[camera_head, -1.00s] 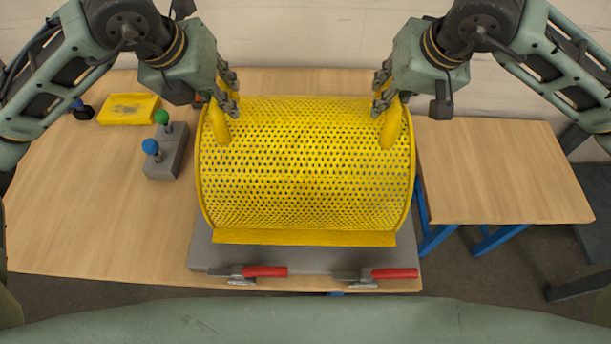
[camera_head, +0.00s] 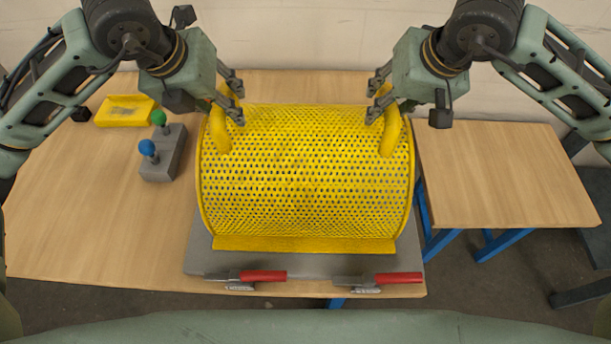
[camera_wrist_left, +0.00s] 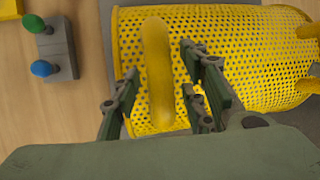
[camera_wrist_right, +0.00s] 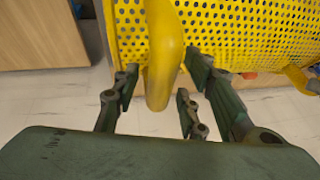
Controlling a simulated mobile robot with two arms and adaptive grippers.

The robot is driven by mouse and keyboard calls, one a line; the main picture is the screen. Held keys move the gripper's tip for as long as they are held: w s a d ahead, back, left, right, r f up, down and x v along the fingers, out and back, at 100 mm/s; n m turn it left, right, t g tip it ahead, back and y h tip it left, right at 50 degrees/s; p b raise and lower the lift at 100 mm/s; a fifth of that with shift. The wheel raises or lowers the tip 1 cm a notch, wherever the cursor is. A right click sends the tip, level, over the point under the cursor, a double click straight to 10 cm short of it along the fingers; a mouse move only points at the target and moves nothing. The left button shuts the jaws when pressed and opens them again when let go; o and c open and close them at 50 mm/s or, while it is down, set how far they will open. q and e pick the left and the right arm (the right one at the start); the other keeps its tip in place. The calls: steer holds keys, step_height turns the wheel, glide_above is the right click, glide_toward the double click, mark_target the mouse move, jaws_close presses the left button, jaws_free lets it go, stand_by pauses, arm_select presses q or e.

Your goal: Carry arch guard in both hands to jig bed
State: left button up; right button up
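The yellow perforated arch guard (camera_head: 305,175) lies on the grey jig bed (camera_head: 205,255), its straight front flange along the bed's front part. It has a yellow handle at each side. My left gripper (camera_head: 240,106) is open at the left handle (camera_head: 217,130); in the left wrist view the handle (camera_wrist_left: 157,70) shows between the spread fingers. My right gripper (camera_head: 371,104) is open at the right handle (camera_head: 391,132); in the right wrist view the handle (camera_wrist_right: 163,55) lies between the spread fingers. Whether any finger touches a handle is unclear. The guard hides most of the bed.
Two red-handled clamps (camera_head: 263,276) (camera_head: 398,278) sit along the bed's front edge. A grey block with green and blue knobs (camera_head: 160,160) and a yellow tray (camera_head: 125,110) are left. A smaller, bare table (camera_head: 500,175) stands right, past a gap.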

steer(key=shift+s+r, duration=0.1)
steer(key=shift+r, duration=0.1)
arm_select(q)
steer(key=v, duration=1.2)
arm_select(e)
steer(key=v, duration=1.1)
steer(key=shift+s+r, duration=0.15)
steer(key=shift+r, duration=0.1)
